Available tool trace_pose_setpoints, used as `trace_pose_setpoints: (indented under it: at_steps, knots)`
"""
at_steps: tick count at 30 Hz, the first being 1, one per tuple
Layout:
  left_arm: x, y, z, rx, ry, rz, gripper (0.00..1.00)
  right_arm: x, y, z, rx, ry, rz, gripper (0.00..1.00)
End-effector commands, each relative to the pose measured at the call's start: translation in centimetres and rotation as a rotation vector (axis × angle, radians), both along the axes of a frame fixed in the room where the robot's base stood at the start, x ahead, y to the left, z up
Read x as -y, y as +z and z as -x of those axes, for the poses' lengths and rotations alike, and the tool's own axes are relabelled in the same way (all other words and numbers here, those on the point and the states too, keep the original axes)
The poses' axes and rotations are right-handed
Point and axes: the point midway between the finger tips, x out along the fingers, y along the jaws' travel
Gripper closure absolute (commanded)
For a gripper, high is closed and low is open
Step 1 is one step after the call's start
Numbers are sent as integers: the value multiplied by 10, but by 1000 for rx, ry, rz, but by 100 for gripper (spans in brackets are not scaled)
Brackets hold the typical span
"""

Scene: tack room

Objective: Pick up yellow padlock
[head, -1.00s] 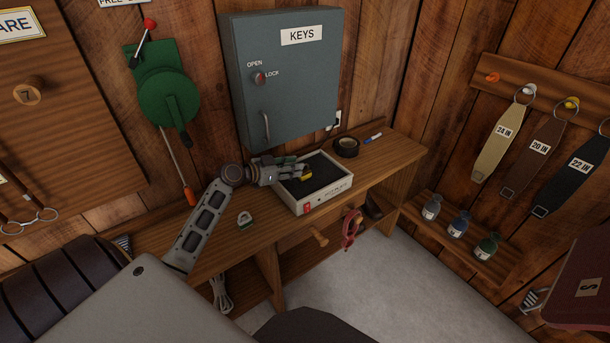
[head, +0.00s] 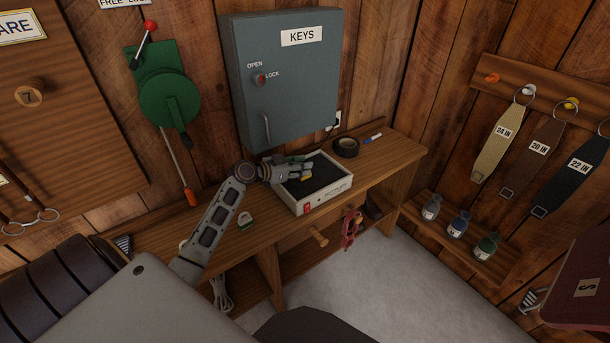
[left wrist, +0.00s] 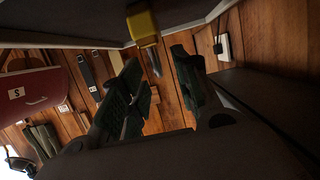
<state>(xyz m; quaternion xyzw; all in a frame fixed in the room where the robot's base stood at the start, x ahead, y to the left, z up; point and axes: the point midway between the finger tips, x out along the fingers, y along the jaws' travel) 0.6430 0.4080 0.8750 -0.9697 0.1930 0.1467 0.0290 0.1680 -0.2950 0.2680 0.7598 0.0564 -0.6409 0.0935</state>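The yellow padlock (head: 307,178) lies on the black top of a pale box (head: 322,201) on the wooden bench, partly hidden by my left gripper (head: 294,172). In the left wrist view the padlock's yellow body (left wrist: 142,27) shows at the top, with its grey shackle (left wrist: 154,62) pointing down towards the gap between the fingers. My left gripper (left wrist: 152,80) is open, its two dark green fingers apart on either side of the shackle's line. I cannot tell whether a finger touches the padlock. My right gripper is not in view.
A grey key cabinet (head: 290,90) hangs just behind the box. A green lever unit (head: 168,98) is on the wall.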

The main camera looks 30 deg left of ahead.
Motion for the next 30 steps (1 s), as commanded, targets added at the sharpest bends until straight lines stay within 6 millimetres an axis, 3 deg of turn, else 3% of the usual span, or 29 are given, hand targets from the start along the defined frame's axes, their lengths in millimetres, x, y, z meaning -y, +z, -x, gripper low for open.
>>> trace_pose_setpoints:
  at_steps: [7, 23, 30]
  knots:
    - [6, -5, -15, 0, 2, -1, 69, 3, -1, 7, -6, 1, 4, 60]
    - [6, -6, -16, -1, 1, -1, 69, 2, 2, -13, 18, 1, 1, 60]
    - [6, -6, -16, -1, 1, -1, 98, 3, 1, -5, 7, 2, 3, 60]
